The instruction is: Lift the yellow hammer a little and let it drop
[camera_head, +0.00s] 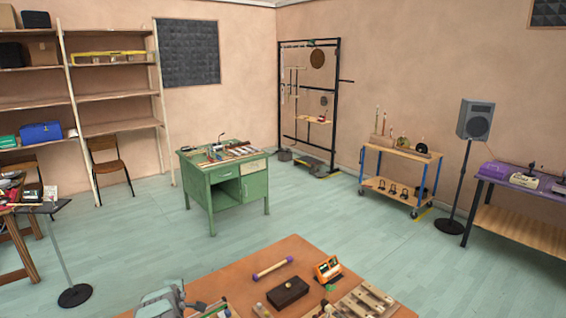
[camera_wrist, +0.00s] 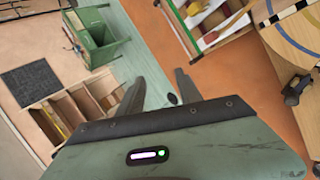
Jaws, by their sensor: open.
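My gripper (camera_wrist: 160,78) shows in the wrist view with its two dark fingers spread apart and nothing between them. I cannot make out a yellow hammer for certain in either view. The fingers appear apart from the tray.
A green desk (camera_head: 223,185) stands beyond open floor.

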